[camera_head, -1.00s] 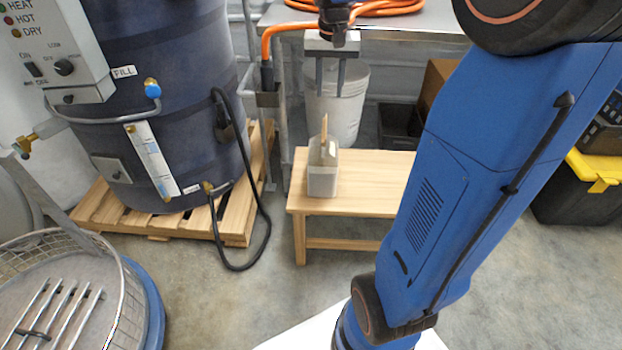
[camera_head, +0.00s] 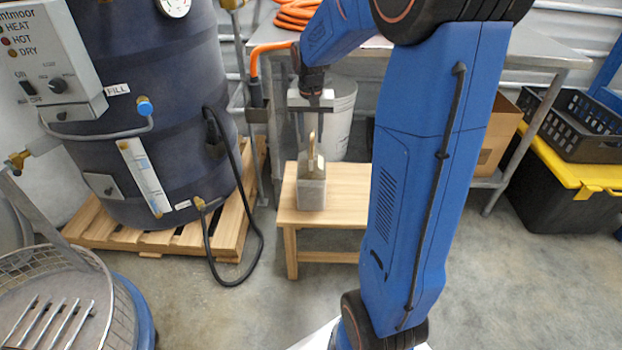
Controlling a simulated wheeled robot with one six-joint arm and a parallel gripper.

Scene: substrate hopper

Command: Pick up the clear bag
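The clear bag (camera_head: 312,192) stands upright on a low wooden bench. It looks greyish and filled in its lower part, narrows toward the top, and has a tan, wood-coloured strip (camera_head: 312,148) at its neck. My gripper (camera_head: 312,146) points down over the bag with its two dark fingers apart. The fingertips appear level with the bag's narrow top, one on each side in the picture. I cannot tell whether they touch it or are nearer or farther than it. Nothing is visibly held.
The bench (camera_head: 347,192) has bare wood right of the bag. A dark blue drum (camera_head: 160,110) on a pallet (camera_head: 235,210) stands left, with a black cable. A grey bucket (camera_head: 340,120) is behind the bench. A yellow-lidded black bin (camera_head: 570,195) is at right.

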